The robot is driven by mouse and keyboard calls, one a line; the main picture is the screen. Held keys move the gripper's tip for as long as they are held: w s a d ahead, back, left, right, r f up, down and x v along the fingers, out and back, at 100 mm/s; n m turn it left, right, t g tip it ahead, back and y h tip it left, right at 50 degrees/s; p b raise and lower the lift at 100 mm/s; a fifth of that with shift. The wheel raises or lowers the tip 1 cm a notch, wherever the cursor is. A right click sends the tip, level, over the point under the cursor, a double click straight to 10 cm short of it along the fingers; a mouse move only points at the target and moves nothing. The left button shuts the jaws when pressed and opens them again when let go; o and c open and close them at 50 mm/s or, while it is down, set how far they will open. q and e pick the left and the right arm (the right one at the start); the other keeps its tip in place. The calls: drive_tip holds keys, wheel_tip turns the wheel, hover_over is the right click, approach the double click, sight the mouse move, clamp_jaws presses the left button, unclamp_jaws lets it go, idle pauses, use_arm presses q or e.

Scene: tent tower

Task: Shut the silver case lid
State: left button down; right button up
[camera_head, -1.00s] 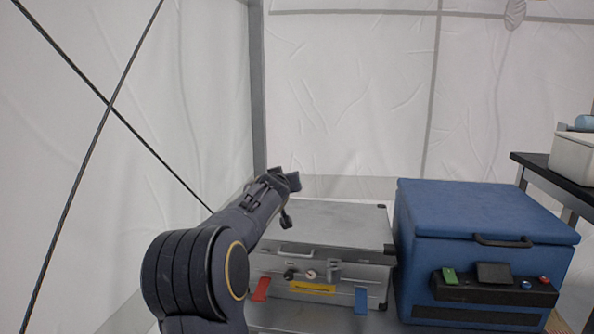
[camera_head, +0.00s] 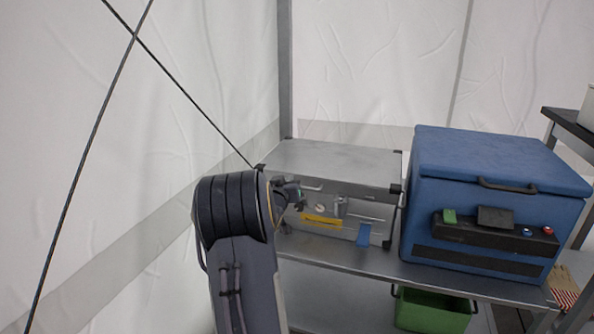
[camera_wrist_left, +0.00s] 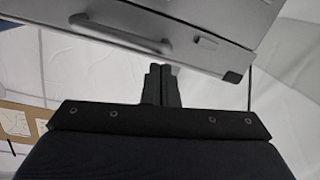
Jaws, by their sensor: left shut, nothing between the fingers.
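The silver case (camera_head: 372,212) stands on the metal bench with its front toward me. Its lid (camera_head: 335,157) lies nearly flat on top, and a dark corner and thin dark strut show at the right; I cannot tell how wide any gap is. A yellow label and a blue tag are on the front. My left gripper (camera_head: 292,194) is shut and empty at the left of the case front, near the lid's handle. In the left wrist view, the closed fingers (camera_wrist_left: 162,84) are close to the lid edge with its handle (camera_wrist_left: 120,37); contact is unclear. My right gripper is not in view.
A blue cooler box (camera_head: 490,185) stands close to the case's right side. The metal bench (camera_head: 350,261) has a narrow bare strip in front. A green bin (camera_head: 432,310) sits below it. White tent walls close in at the left and back.

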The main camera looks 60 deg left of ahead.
use_arm(q)
drive_tip(key=shift+s+d+f+b, duration=0.15)
drive_tip(key=shift+f+b, duration=0.25)
drive_tip(key=shift+f, duration=0.6)
drive_tip(key=shift+s+d+f+b, duration=0.1)
drive_tip(key=shift+f+b, duration=0.3)
drive_tip(key=shift+f, duration=0.6)
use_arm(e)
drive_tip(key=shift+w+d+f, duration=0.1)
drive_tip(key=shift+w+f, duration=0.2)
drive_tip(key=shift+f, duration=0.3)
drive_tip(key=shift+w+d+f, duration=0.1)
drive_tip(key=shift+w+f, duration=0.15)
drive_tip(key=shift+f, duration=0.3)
use_arm(q)
drive_tip(key=s+d+r+p, duration=0.2)
drive_tip(key=s+d+r, duration=0.1)
drive_tip(key=s+d, duration=0.2)
drive_tip(key=shift+s, duration=0.2)
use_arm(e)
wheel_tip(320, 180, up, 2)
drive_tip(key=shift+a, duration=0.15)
